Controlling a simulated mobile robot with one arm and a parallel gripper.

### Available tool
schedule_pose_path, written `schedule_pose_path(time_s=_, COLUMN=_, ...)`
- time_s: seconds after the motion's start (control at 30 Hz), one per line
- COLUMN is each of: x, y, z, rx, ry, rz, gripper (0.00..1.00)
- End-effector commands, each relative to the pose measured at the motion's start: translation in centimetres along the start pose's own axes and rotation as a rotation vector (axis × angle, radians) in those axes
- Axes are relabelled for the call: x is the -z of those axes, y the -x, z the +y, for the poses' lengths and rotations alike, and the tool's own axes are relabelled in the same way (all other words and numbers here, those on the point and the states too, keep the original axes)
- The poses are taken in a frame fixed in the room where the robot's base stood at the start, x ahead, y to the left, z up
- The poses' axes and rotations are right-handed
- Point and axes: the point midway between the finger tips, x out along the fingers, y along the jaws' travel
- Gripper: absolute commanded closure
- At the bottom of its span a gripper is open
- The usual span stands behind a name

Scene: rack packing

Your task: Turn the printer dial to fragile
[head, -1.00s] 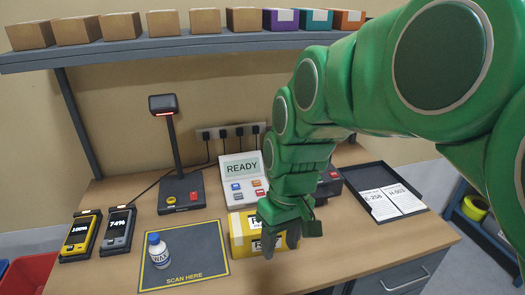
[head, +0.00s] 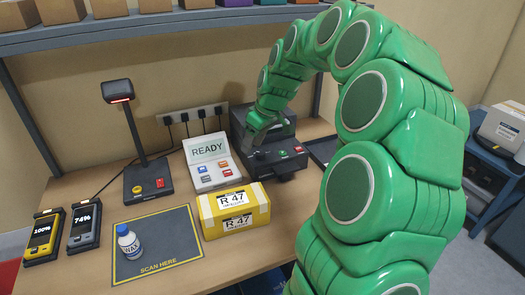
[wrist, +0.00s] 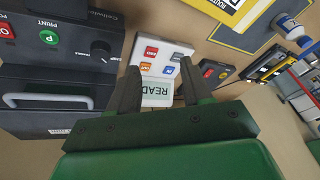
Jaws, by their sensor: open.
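The dark printer (head: 288,165) stands at the back of the bench, right of the white READY panel. In the wrist view it fills the left side, with a green PRINT button (wrist: 48,37) and a black round dial (wrist: 100,50) on its face. My gripper (wrist: 160,66) is open and empty. Its fingers lie beside the dial, apart from it, over the white panel in that view. In the head view my gripper (head: 257,132) is above the printer's left front.
The READY panel (head: 208,150) and a yellow R 47 box (head: 206,219) are close to the printer. A white bottle (head: 129,243) stands on the grey scan mat (head: 180,226). A scanner stand (head: 149,190) and two handheld devices are at left. A shelf (head: 160,22) hangs above.

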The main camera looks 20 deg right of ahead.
Motion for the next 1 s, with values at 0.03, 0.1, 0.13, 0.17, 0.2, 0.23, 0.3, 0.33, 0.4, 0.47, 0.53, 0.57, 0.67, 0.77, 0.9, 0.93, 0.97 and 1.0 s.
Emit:
schedule_pose_path(time_s=0.03, x=0.2, y=-0.3, z=1.8, rx=-0.008, ry=0.002, rz=0.013, gripper=0.51)
schedule_pose_path(time_s=0.1, x=0.2, y=-0.8, z=4.0, rx=-0.019, ry=0.011, rz=0.028, gripper=0.51)
schedule_pose_path(time_s=0.13, x=0.2, y=-1.1, z=4.9, rx=-0.022, ry=0.014, rz=0.032, gripper=0.51)
schedule_pose_path(time_s=0.17, x=0.2, y=-1.3, z=5.7, rx=-0.026, ry=0.018, rz=0.037, gripper=0.51)
schedule_pose_path(time_s=0.2, x=0.1, y=-1.4, z=6.8, rx=-0.033, ry=0.021, rz=0.044, gripper=0.51)
schedule_pose_path(time_s=0.23, x=0.1, y=-1.5, z=7.5, rx=-0.038, ry=0.024, rz=0.049, gripper=0.51)
schedule_pose_path(time_s=0.3, x=-0.1, y=-1.7, z=8.9, rx=-0.049, ry=0.029, rz=0.056, gripper=0.51)
schedule_pose_path(time_s=0.33, x=-0.1, y=-1.8, z=9.4, rx=-0.051, ry=0.031, rz=0.058, gripper=0.51)
schedule_pose_path(time_s=0.4, x=-0.3, y=-2.1, z=10.2, rx=-0.056, ry=0.033, rz=0.06, gripper=0.51)
schedule_pose_path(time_s=0.47, x=-0.4, y=-2.2, z=10.6, rx=-0.058, ry=0.035, rz=0.061, gripper=0.51)
schedule_pose_path(time_s=0.53, x=-0.4, y=-2.3, z=10.8, rx=-0.06, ry=0.037, rz=0.062, gripper=0.51)
schedule_pose_path(time_s=0.57, x=-0.4, y=-2.4, z=10.8, rx=-0.06, ry=0.037, rz=0.062, gripper=0.51)
schedule_pose_path(time_s=0.67, x=-0.4, y=-2.8, z=10.8, rx=-0.059, ry=0.037, rz=0.062, gripper=0.51)
schedule_pose_path(time_s=0.77, x=-0.3, y=-3.6, z=10.8, rx=-0.058, ry=0.037, rz=0.061, gripper=0.51)
schedule_pose_path(time_s=0.9, x=-0.2, y=-5.3, z=10.9, rx=-0.061, ry=0.037, rz=0.063, gripper=0.51)
schedule_pose_path(time_s=0.93, x=-0.1, y=-5.7, z=11.0, rx=-0.061, ry=0.037, rz=0.063, gripper=0.51)
schedule_pose_path(time_s=0.97, x=-0.1, y=-6.1, z=11.0, rx=-0.061, ry=0.037, rz=0.063, gripper=0.51)
schedule_pose_path(time_s=1.0, x=-0.1, y=-6.7, z=11.0, rx=-0.06, ry=0.037, rz=0.063, gripper=0.51)
